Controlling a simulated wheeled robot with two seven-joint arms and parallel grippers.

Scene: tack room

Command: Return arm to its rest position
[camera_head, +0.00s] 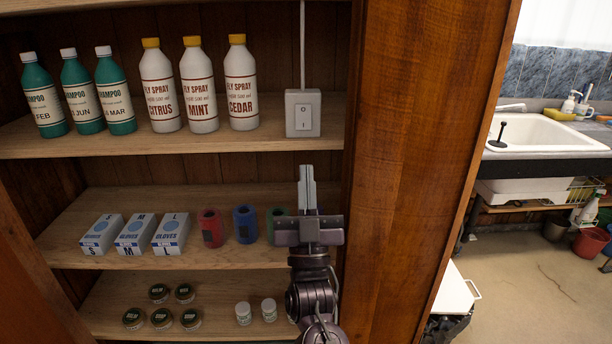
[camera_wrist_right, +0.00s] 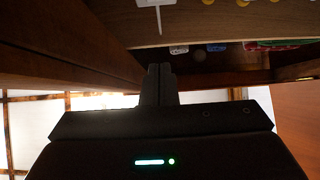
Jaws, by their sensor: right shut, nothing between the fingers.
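My right gripper (camera_head: 306,188) is upright in front of the wooden shelf unit, near its right side panel. Its fingers are together and hold nothing. In the right wrist view its closed fingers (camera_wrist_right: 160,84) point toward the dark shelf area. In the head view the gripper stands below the white light switch (camera_head: 303,113) and partly covers the green roll (camera_head: 277,224). I cannot tell whether it touches the shelf. My left gripper is in neither view.
Shampoo bottles (camera_head: 77,91) and fly spray bottles (camera_head: 200,84) stand on the upper shelf. Glove boxes (camera_head: 134,234), a red roll (camera_head: 210,228) and a blue roll (camera_head: 245,224) sit below. Tins (camera_head: 161,318) and small white jars (camera_head: 243,313) are lowest. Open floor (camera_head: 540,285) lies right, before a sink (camera_head: 545,132).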

